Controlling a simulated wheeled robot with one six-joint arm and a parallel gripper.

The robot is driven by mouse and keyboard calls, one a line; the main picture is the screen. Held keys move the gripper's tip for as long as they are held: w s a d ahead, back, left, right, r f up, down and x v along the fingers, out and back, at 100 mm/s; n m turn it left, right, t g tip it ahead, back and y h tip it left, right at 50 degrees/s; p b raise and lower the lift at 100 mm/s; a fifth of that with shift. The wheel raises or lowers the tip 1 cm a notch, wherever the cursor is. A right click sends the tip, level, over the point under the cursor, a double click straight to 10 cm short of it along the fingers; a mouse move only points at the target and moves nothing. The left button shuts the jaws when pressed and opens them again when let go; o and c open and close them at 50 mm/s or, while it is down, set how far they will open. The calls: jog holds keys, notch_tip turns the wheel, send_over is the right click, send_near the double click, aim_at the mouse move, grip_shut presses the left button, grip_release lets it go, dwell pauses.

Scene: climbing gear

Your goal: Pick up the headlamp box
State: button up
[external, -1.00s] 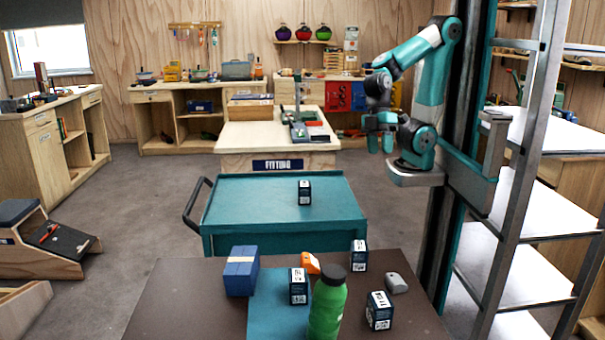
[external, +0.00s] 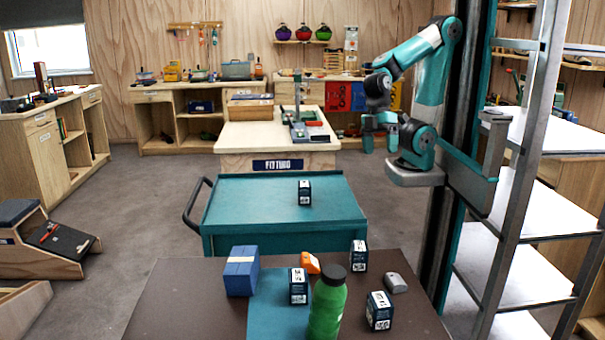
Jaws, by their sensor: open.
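Several small dark boxes with white printed labels look alike, and I cannot read which is the headlamp box. One dark box (external: 304,193) stands alone on the teal cart top. Another box (external: 298,287) stands on the teal mat on the near table, a third box (external: 359,256) stands behind the green bottle to the right, and one more box (external: 379,311) stands at the front right. My gripper (external: 374,145) is open and empty, high to the right beyond the cart, well apart from all the boxes.
The near brown table (external: 180,305) also holds a blue box (external: 241,271), an orange item (external: 310,263), a green bottle (external: 327,303) and a grey item (external: 395,283). The teal cart (external: 250,205) is mostly bare. A metal shelf rack (external: 520,215) stands at the right.

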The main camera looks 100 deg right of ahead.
jog(key=m+t+y+p, duration=0.2)
jog(key=m+y+p, duration=0.55)
jog(key=m, duration=1.95)
send_near(360, 246)
jog(key=shift+n+y, duration=0.3)
jog(key=shift+y, duration=0.55)
jog(key=a+f+b, duration=0.1)
jog(key=b, duration=0.1)
jog(key=w+a+f+b, duration=0.1)
jog(key=a+f+b, duration=0.1)
jog(key=b, duration=0.1)
jog(key=shift+w+f, duration=0.1)
jog(key=shift+f, duration=0.05)
jog(key=shift+s+f+p+x, duration=0.1)
jog(key=shift+p+x, duration=0.3)
jog(key=shift+x, duration=1.1)
jog(key=shift+s+f+p+x, duration=0.15)
jog(key=shift+p+x, duration=0.2)
jog(key=shift+x, duration=1.15)
jog(key=c, duration=1.1)
